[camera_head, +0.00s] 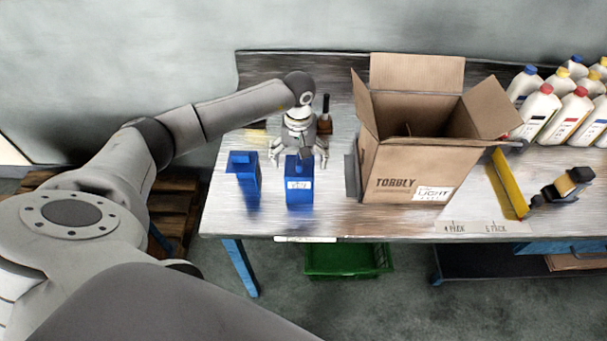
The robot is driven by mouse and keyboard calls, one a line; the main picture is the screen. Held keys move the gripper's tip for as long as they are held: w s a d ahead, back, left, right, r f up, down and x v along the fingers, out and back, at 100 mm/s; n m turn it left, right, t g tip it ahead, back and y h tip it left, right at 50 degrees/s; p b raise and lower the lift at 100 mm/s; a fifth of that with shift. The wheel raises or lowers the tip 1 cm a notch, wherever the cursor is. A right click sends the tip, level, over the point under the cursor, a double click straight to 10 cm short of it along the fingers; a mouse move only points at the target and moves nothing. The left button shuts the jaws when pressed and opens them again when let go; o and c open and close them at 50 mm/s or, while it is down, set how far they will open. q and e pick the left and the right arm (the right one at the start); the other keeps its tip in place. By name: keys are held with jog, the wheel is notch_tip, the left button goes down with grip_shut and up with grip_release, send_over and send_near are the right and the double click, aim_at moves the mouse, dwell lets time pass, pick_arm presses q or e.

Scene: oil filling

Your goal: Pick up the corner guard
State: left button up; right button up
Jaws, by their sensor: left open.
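Two blue upright pieces stand on the left part of the table; no part is clearly marked as the corner guard, and I cannot tell which one it is. One blue piece (300,190) has a white label on its front. The other blue piece (246,176) stands to its left. My left gripper (300,157) is open, pointing down, with its fingers spread to either side of the labelled piece's top. I cannot tell whether they touch it. My right gripper is not in view.
An open cardboard box (400,165) stands right of the gripper on the table (330,222). A small dark bottle (325,118) is behind the gripper. A yellow strip (509,183), a black tool (562,187) and several white bottles (537,112) are at right. A green crate (346,262) lies below.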

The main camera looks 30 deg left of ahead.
pick_arm(q)
grip_shut()
dwell(0.6)
